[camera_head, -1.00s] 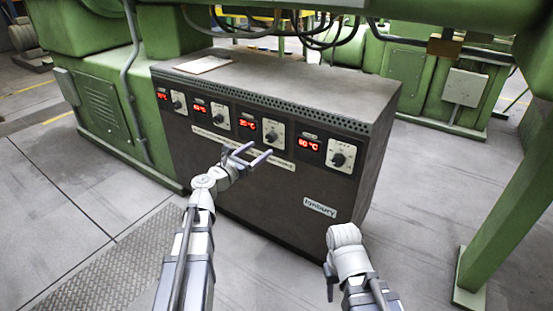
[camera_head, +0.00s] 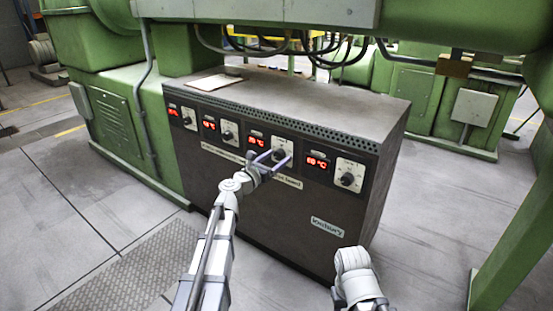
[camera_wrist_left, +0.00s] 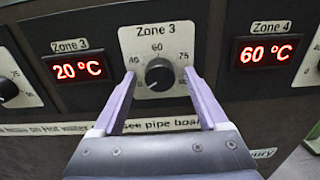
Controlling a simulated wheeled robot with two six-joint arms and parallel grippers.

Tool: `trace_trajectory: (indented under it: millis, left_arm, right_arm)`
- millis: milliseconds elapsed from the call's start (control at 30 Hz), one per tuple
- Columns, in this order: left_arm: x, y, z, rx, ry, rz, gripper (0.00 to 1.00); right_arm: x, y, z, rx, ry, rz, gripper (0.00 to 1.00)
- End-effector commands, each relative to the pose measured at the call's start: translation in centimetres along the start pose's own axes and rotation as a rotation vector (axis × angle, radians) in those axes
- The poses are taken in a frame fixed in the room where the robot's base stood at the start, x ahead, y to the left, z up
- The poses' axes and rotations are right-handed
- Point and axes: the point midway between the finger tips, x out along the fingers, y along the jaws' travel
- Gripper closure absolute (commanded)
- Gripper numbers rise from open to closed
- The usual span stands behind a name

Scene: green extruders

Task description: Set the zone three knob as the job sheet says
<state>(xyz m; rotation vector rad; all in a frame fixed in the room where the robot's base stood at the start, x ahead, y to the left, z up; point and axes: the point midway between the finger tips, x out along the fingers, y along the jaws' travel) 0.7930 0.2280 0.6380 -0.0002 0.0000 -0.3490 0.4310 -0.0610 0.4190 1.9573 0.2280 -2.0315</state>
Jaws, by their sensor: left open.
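The zone three knob (camera_wrist_left: 159,75) is a round black dial on a white plate, marked with numbers including 40, 60 and 75. In the head view the knob (camera_head: 281,154) is partly behind my left gripper (camera_head: 274,156). In the left wrist view my left gripper (camera_wrist_left: 159,84) is open, with one finger on each side of the knob's plate and a gap to the knob. Contact cannot be told. The Zone 3 display (camera_wrist_left: 78,68) reads 20 °C in red. The job sheet may be the pale paper (camera_head: 214,81) on the cabinet top; its writing is unreadable.
The dark cabinet (camera_head: 270,215) carries a row of similar displays and knobs. The Zone 4 display (camera_wrist_left: 266,52) reads 60 °C, with its knob (camera_head: 348,179) to the right. My right wrist (camera_head: 352,261) is low, its jaws unclear. A green post (camera_head: 510,230) stands at right.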

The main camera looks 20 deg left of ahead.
Motion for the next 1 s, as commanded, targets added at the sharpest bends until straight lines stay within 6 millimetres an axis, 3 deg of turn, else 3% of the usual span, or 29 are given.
trace_trajectory:
  millis: [267, 900, 1000]
  left_arm:
    - [0.17, -0.01, 0.00, 0.000, 0.000, 0.001, 0.26]
    - [0.15, 0.01, 0.00, 0.000, 0.000, 0.001, 0.98]
    - [0.14, 0.01, 0.00, 0.000, 0.000, 0.001, 1.00]
  right_arm:
    - [0.00, 0.00, 0.00, 0.000, 0.000, 0.000, 0.50]
    - [0.00, 0.00, 0.00, 0.000, 0.000, 0.000, 0.50]
    - [0.00, 0.00, 0.00, 0.000, 0.000, 0.000, 0.50]
